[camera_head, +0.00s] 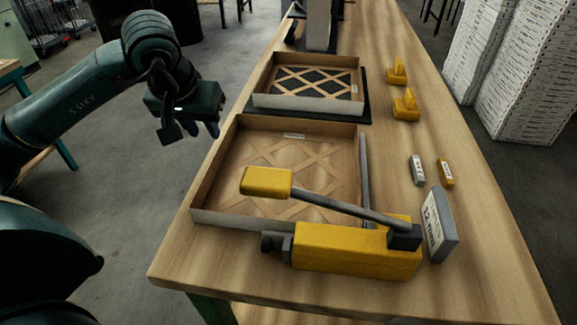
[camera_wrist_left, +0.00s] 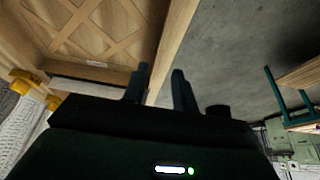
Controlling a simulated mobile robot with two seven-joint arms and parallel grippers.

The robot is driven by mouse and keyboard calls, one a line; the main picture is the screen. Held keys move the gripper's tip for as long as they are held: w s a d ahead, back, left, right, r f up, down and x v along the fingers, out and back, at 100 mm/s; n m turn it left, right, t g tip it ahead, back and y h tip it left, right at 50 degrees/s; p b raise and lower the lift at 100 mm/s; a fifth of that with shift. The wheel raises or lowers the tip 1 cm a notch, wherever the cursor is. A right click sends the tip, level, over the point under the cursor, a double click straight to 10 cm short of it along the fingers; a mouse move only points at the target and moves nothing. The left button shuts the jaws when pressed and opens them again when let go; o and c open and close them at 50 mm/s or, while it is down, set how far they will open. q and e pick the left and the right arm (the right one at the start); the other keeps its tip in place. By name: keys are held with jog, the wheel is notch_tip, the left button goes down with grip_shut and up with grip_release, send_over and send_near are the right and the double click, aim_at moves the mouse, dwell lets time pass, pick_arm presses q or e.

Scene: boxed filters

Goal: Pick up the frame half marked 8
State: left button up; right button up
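Two open frame halves with lattice bottoms lie on the wooden bench. The near one (camera_head: 205,216) has a bare wood lattice and a small white label (camera_head: 294,135) on its far inner wall. The far one (camera_head: 300,104) shows dark panels behind its lattice and has a label at its right. The label markings are too small to read, so I cannot tell which is marked 8. My left gripper (camera_head: 192,131) is open and empty, beyond the bench's left edge over the floor. Its spread fingers (camera_wrist_left: 160,88) also show in the left wrist view, beside a lattice frame half (camera_wrist_left: 142,45). My right gripper is not in view.
A yellow tool with a long handle (camera_head: 350,250) stands at the near end, its handle over the near frame half. A grey box (camera_head: 439,225), two small packs and two yellow holders (camera_head: 405,106) stand at the right. Stacked white boxes (camera_head: 530,80) are beyond the bench.

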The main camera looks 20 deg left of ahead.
aim_at(217, 152)
pick_arm(q)
jog(key=x, duration=0.4)
jog(key=shift+f, duration=0.2)
jog(key=x, duration=0.4)
jog(key=shift+s+d+f, duration=0.25)
jog(key=shift+d, duration=0.05)
jog(key=shift+w+f, duration=0.2)
jog(key=shift+f, duration=0.2)
grip_shut()
